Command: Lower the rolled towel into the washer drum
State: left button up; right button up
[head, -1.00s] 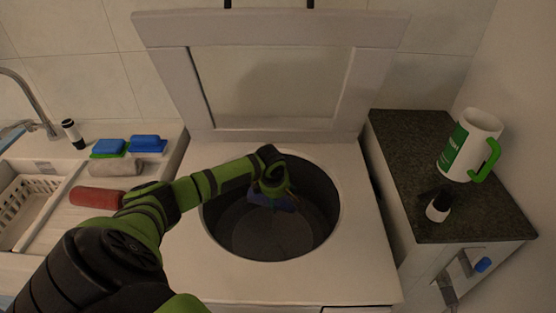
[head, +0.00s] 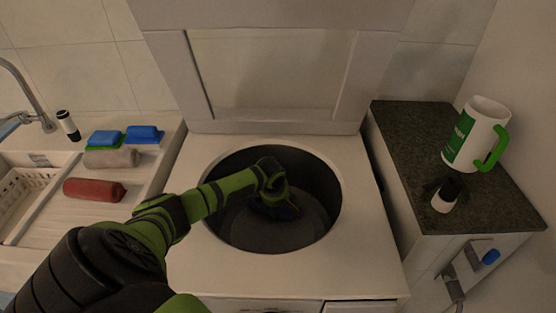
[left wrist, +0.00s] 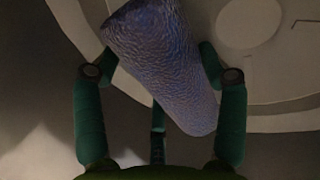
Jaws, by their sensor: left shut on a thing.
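The washer (head: 350,250) stands in the middle of the head view with its lid raised behind a round opening. Its dark drum (head: 322,195) lies below the rim. My left arm reaches over the rim from the left, and my left gripper (head: 278,205) is down inside the drum opening. In the left wrist view the gripper (left wrist: 160,80) is shut on a rolled towel (left wrist: 165,60), bluish-purple and textured, held tilted between the two fingers. The pale drum floor (left wrist: 285,60) shows behind it. In the head view the towel is mostly hidden by the gripper and shadow. My right gripper is not in view.
A white-green jug (head: 475,135) and a small bottle (head: 446,196) stand on the dark right counter.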

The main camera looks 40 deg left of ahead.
pick_arm(q)
jog(key=o, duration=1.3)
jog(key=v, duration=1.2)
jog(key=shift+r, duration=0.1)
